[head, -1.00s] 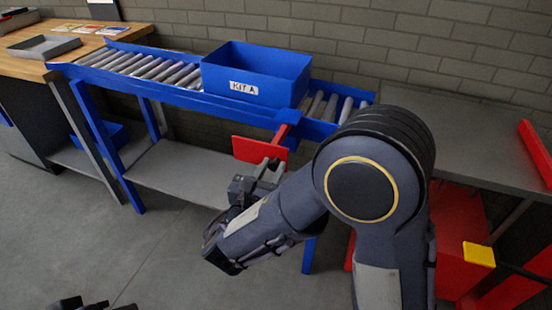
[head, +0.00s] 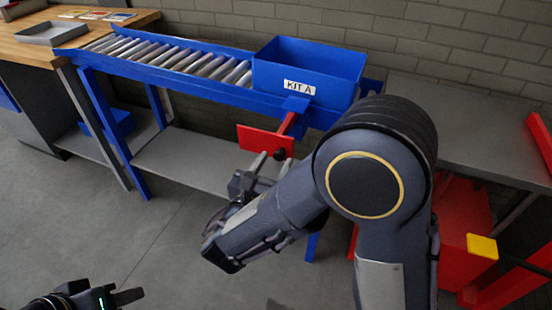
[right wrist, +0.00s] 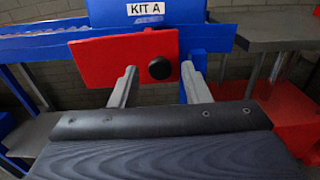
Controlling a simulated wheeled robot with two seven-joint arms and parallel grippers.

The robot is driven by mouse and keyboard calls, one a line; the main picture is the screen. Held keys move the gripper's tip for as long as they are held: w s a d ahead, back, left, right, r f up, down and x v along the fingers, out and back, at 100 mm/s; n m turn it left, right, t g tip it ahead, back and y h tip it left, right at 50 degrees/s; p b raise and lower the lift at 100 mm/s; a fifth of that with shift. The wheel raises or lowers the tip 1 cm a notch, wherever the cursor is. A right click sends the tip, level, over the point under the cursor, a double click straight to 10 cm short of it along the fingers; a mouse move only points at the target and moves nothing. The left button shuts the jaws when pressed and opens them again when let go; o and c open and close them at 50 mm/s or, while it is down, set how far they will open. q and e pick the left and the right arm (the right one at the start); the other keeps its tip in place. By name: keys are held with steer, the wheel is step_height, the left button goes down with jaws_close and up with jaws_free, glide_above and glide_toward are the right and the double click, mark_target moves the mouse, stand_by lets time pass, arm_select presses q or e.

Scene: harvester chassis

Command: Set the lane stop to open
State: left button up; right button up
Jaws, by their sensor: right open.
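The lane stop is a red plate (head: 262,139) with a black knob (head: 280,154), joined by a red bar (head: 289,122) to the front rail of the blue roller conveyor (head: 180,78). In the right wrist view the red plate (right wrist: 105,62) faces me and its knob (right wrist: 159,68) appears between my finger tips. My right gripper (head: 271,163) is open in front of the plate, with nothing visibly held. It also shows in the right wrist view (right wrist: 158,70). My left gripper (head: 118,294) is low at the bottom left, away from the stop, its jaw opening unclear.
A blue bin labelled KIT A (head: 335,88) sits on the conveyor's right end, behind the stop. A grey table (head: 470,125) stands to the right, with red structures (head: 465,215) below. A wooden bench (head: 32,52) with a grey tray (head: 48,33) is at left. Floor in front is clear.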

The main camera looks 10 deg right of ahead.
steer(key=v, duration=0.6)
stand_by(0.3)
steer(key=s+d+f+m+g, duration=0.2)
steer(key=s+d+m+g, duration=0.1)
steer(key=d+m+g, duration=0.4)
steer(key=s+d+f+m+g, duration=0.2)
steer(key=s+d+m+g, duration=0.15)
steer(key=d, duration=0.55)
steer(key=s+f+m+g+y, duration=0.3)
steer(key=s+m+g+y, duration=0.1)
steer(key=s+m+y, duration=0.7)
step_height(320, 180, up, 23)
steer(key=w+a+m+t+y+p, duration=0.1)
steer(key=m+t+p, duration=0.4)
steer(key=p, duration=1.4)
steer(key=a+m+y, duration=0.1)
steer(key=m, duration=0.3)
steer(key=shift+f+y, duration=0.2)
steer(key=shift+y, duration=0.2)
